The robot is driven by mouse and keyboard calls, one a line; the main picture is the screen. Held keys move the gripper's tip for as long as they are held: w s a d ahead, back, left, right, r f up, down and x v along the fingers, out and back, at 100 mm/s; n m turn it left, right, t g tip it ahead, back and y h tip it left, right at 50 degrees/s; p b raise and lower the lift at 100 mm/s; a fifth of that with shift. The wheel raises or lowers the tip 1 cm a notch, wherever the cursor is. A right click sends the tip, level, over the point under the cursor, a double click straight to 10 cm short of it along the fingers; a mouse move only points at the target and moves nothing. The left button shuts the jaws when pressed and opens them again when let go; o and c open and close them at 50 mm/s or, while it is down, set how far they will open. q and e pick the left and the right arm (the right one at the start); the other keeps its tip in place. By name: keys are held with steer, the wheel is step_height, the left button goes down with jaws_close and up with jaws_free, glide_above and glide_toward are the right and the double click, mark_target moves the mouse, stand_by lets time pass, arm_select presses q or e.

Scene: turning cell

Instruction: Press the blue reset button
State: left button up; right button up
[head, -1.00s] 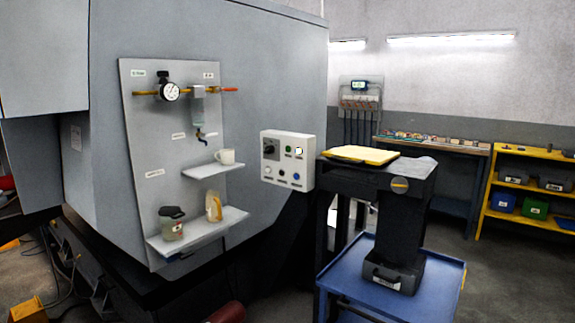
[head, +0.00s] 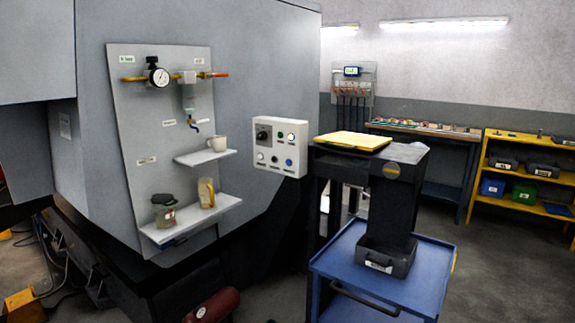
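The white control box (head: 279,147) is mounted on the grey machine wall, right of the panel with the gauge. The blue button (head: 289,162) sits at the lower right of the box face. Its label is too small to read. Neither of my grippers shows in the head view, and nothing covers the box front.
A blue cart (head: 385,265) stands to the right of the box, with a dark stand bearing a yellow-topped item (head: 353,140) near the box's right edge. Shelves (head: 205,156) with a white cup stick out to its left. A dark red cylinder (head: 212,306) lies low in front.

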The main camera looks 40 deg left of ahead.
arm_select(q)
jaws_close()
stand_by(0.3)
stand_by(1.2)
